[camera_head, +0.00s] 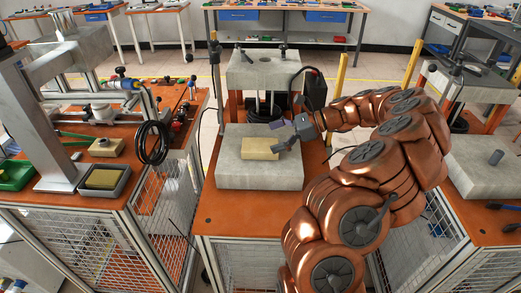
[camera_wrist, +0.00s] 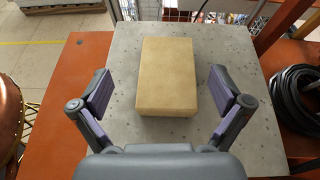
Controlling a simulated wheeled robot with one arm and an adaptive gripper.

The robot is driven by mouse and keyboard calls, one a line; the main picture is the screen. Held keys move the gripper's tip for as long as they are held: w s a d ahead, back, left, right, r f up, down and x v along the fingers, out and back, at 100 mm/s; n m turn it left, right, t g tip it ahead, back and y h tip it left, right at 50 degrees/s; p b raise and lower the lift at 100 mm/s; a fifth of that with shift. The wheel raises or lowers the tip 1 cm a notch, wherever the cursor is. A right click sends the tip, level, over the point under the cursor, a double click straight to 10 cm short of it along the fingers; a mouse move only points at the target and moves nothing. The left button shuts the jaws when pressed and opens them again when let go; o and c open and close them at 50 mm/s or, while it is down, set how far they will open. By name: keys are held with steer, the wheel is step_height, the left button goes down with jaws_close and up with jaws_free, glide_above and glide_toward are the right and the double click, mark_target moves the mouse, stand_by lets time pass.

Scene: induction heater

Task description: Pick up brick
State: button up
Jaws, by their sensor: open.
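The tan brick (camera_head: 260,149) lies flat on a grey concrete block in the middle of the head view. In the wrist view the brick (camera_wrist: 166,76) lies lengthwise between the fingers, with a gap on both sides. My gripper (camera_wrist: 163,96) is open and empty, its purple-padded fingers spread wider than the brick. In the head view my gripper (camera_head: 285,143) is at the brick's right side, and part of the fingers is hard to make out.
The concrete block (camera_head: 230,173) rests on an orange table (camera_head: 250,222). A concrete-topped stand (camera_head: 262,70) rises behind it. A coiled black cable (camera_wrist: 298,98) lies right of the block. Another workbench with a cable coil (camera_head: 152,143) stands at the left.

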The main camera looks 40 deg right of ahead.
mark_target(256, 144)
steer(key=shift+s+d+f+m, duration=0.1)
steer(key=shift+d+f+m, duration=0.25)
steer(key=shift+d, duration=0.3)
steer(key=shift+f+t, duration=0.15)
steer(key=shift+t, duration=0.15)
steer(key=shift+p+x, duration=0.55)
steer(key=shift+x, duration=1.15)
steer(key=p+x, duration=0.1)
steer(key=x, duration=0.3)
steer(key=shift+f, duration=0.15)
steer(key=shift+c, duration=0.3)
steer(key=c, duration=1.3)
steer(key=shift+o, duration=0.2)
steer(key=shift+d, duration=0.1)
